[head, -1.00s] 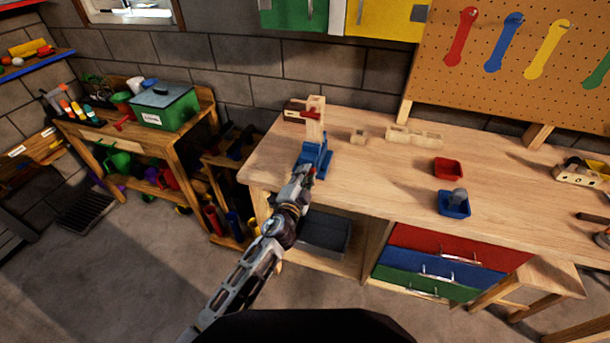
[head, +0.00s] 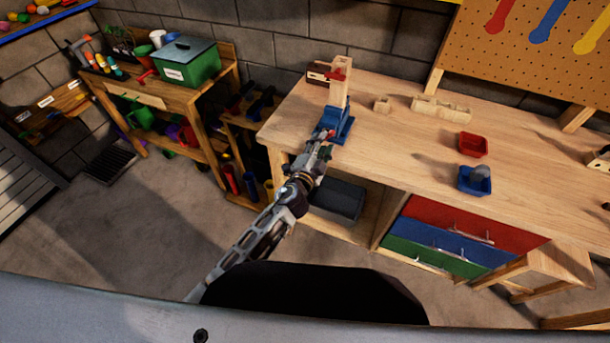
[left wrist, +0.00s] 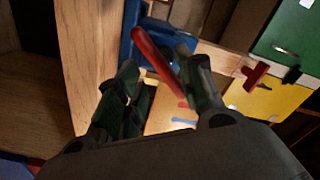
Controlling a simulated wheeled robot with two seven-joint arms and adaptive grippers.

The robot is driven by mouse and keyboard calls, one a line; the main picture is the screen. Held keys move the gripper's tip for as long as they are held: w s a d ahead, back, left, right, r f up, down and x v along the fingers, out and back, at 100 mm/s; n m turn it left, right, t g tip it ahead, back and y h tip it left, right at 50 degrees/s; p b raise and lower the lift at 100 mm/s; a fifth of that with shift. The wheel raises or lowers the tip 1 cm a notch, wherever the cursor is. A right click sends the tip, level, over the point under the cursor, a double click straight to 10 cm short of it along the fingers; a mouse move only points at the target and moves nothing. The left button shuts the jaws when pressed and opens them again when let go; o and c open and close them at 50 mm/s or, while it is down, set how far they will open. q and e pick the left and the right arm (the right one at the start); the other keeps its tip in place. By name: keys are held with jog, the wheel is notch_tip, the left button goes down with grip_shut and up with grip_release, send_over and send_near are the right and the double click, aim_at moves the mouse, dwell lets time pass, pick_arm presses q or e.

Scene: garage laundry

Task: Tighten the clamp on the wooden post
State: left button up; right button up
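The wooden post (head: 340,92) stands upright in a blue holder (head: 345,128) at the bench's front left corner. A small red clamp part (head: 337,74) sits near the top of the post. My left gripper (head: 325,138) is open at the front of the blue holder. In the left wrist view, a red bar (left wrist: 156,58) slants in front of the blue holder (left wrist: 170,10), between the spread fingers (left wrist: 158,82) and closer to the right one. I cannot tell whether it touches that finger. The post also shows there (left wrist: 218,57), with a red part (left wrist: 255,73). My right gripper is out of view.
The wooden bench (head: 400,150) holds a small wooden block (head: 382,104), a long notched block (head: 440,108), a red bin (head: 472,145) and a blue bin (head: 474,180). A dark bin (head: 337,199) sits below. Bare bench top lies right of the holder.

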pick_arm(q)
jog(key=b+v, duration=0.2)
jog(key=v, duration=1.1)
jog(key=shift+s, duration=0.35)
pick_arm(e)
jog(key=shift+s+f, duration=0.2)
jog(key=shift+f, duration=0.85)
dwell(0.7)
pick_arm(q)
jog(key=shift+a+r, duration=0.1)
dwell(0.4)
jog(key=v, duration=1.2)
dwell(1.4)
jog(key=shift+r, duration=0.1)
